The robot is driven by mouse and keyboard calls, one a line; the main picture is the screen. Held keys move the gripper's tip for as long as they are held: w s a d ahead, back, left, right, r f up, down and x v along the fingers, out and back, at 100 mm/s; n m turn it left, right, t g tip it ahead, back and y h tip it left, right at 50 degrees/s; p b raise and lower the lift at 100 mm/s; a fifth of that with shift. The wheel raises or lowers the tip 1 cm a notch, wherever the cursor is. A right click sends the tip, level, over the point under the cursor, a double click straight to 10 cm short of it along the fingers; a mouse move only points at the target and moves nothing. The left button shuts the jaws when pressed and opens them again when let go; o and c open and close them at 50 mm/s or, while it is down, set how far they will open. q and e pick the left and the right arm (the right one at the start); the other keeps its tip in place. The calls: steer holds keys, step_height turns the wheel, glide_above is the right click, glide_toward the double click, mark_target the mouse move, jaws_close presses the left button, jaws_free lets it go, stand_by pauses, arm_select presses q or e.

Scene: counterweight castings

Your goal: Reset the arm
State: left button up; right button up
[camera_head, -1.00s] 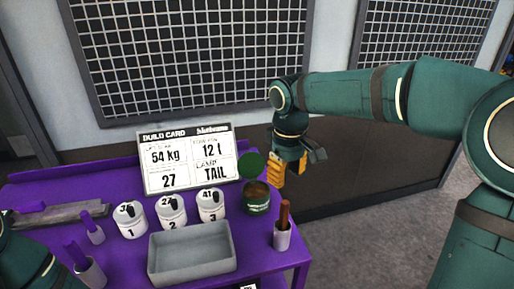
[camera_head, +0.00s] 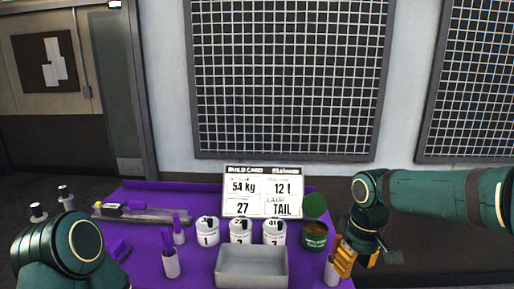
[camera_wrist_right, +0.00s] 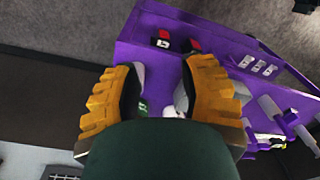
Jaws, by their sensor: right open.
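My right gripper (camera_head: 357,262) has orange fingers and hangs at the right edge of the purple cart (camera_head: 190,265), partly in front of a white cup (camera_head: 331,272). In the right wrist view its two fingers (camera_wrist_right: 160,80) are spread apart, with nothing held between them. My right arm comes in from the right, bent downward at the wrist. Part of my left arm shows at the lower left of the head view. Its gripper is out of sight.
The cart carries a build card (camera_head: 262,192), three numbered white pots (camera_head: 241,231), a grey tray (camera_head: 252,268), an open green can (camera_head: 314,238) and a bar-shaped fixture (camera_head: 150,214). A wall grid (camera_head: 290,75) stands behind. Floor is open right of the cart.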

steer(key=w+a+f+y, duration=0.15)
steer(key=a+f, duration=0.25)
steer(key=f, duration=0.5)
arm_select(q)
steer(key=shift+w+f, duration=0.2)
steer(key=shift+w, duration=0.5)
arm_select(e)
steer(key=s+a+f+m, duration=0.2)
steer(key=s+f, duration=0.2)
steer(key=f, duration=0.4)
steer(key=s+a+f+m+y, duration=0.1)
steer(key=s+a+f+m, duration=0.1)
steer(key=s+f, duration=0.3)
steer(key=s+a+f+m+t, duration=0.1)
steer(key=s+f, duration=0.4)
steer(key=f, duration=0.6)
steer(key=shift+a+f+m+y, duration=0.3)
steer(key=shift+a+m, duration=0.4)
steer(key=shift+a, duration=0.45)
steer(key=shift+r, duration=0.1)
